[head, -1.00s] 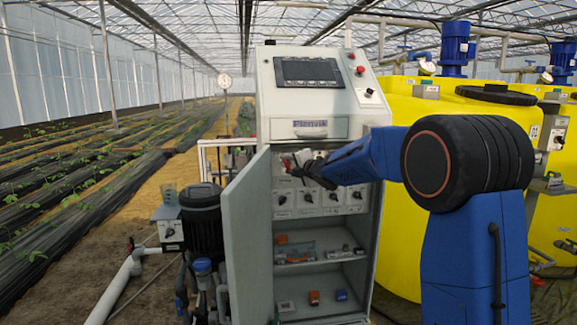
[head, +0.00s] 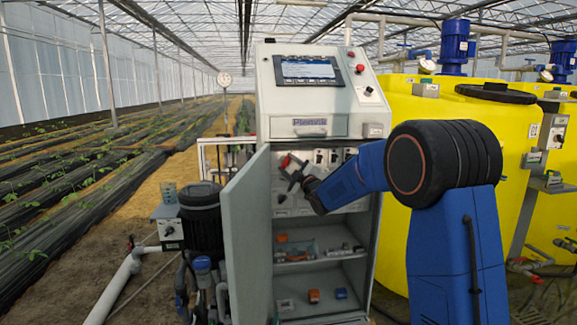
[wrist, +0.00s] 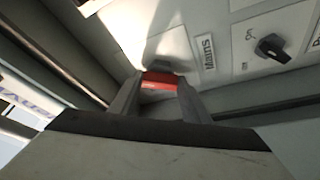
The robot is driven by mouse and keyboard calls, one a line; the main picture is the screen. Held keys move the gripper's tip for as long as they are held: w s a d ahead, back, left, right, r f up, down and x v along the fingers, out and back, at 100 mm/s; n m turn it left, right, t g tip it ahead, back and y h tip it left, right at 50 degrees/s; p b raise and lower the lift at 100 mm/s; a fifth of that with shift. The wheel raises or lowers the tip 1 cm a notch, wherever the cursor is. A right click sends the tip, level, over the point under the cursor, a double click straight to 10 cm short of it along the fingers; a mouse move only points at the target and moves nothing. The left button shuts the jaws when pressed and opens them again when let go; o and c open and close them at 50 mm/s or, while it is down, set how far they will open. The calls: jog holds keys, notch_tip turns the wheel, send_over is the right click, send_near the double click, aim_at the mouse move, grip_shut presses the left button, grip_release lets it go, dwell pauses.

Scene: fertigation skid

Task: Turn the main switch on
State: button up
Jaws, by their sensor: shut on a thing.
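The main switch has a red handle (wrist: 160,80) beside a label reading MAINS (wrist: 206,52) in the wrist view. In the head view the red of the switch (head: 285,162) shows at the upper left inside the open cabinet (head: 380,220). My gripper (head: 291,172) is at the switch, its fingers tilted. In the wrist view my gripper (wrist: 158,92) is shut on the red handle, one finger on each side. The handle's exact angle is hard to read behind the fingers. The panel screen (head: 308,69) on top of the cabinet is lit.
The cabinet door (head: 246,240) stands open close to the left of my gripper. A smaller black rotary knob (wrist: 271,47) is right of the main switch. Shelves with small parts (head: 314,296) lie below. Yellow tanks (head: 420,110) stand to the right.

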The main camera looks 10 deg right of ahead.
jog(key=shift+f+m+t+h, duration=0.15)
jog(key=shift+m+t+h, duration=0.3)
jog(key=shift+m, duration=1.05)
jog(key=o, duration=1)
jog(key=shift+o, duration=0.2)
jog(key=shift+s, duration=0.1)
jog(key=v, duration=1.7)
jog(key=shift+f, duration=0.3)
